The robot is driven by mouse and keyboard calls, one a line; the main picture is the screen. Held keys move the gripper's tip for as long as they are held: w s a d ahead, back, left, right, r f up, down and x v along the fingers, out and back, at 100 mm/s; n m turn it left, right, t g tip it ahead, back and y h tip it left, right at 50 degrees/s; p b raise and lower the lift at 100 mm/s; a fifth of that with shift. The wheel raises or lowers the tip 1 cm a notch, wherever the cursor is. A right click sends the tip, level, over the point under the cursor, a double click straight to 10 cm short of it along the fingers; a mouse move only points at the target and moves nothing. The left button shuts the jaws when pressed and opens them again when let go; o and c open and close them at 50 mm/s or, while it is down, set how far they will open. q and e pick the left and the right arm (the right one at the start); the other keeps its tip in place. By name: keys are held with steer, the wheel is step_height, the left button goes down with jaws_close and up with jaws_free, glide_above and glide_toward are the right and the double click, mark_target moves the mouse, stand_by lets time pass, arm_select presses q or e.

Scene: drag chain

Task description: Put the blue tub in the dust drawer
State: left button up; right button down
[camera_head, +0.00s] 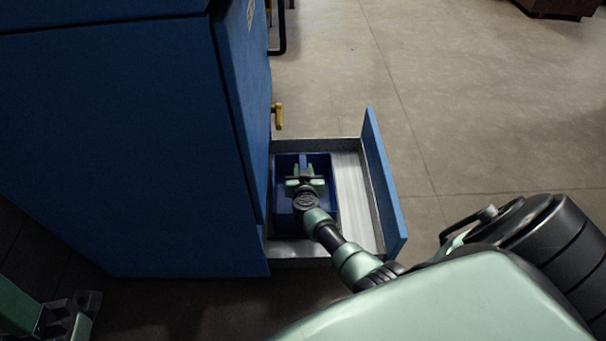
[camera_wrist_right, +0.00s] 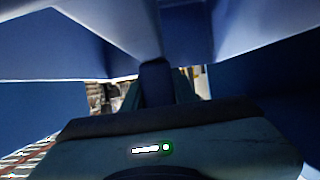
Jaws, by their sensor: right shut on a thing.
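The blue tub (camera_head: 284,211) sits inside the open dust drawer (camera_head: 353,190), at its left side close to the cabinet. It looks upright; whether it rests fully on the drawer floor cannot be told. My right gripper (camera_head: 306,172) reaches down into the tub and is shut on it. The gripped part is mostly hidden by the gripper in the head view. In the right wrist view, dark blue surfaces fill much of the picture around the gripper (camera_wrist_right: 157,80). My left gripper (camera_head: 72,312) is at the bottom left, away from the drawer; its jaw opening is unclear.
The large blue cabinet (camera_head: 130,150) stands left of the drawer. A yellow handle (camera_head: 278,116) sticks out above the drawer's back. The drawer's blue front panel (camera_head: 384,190) stands at the right. Bare drawer floor lies between tub and panel.

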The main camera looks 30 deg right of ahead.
steer(key=shift+r, duration=0.1)
steer(key=c, duration=1.1)
jaws_free()
steer(key=shift+f, duration=0.2)
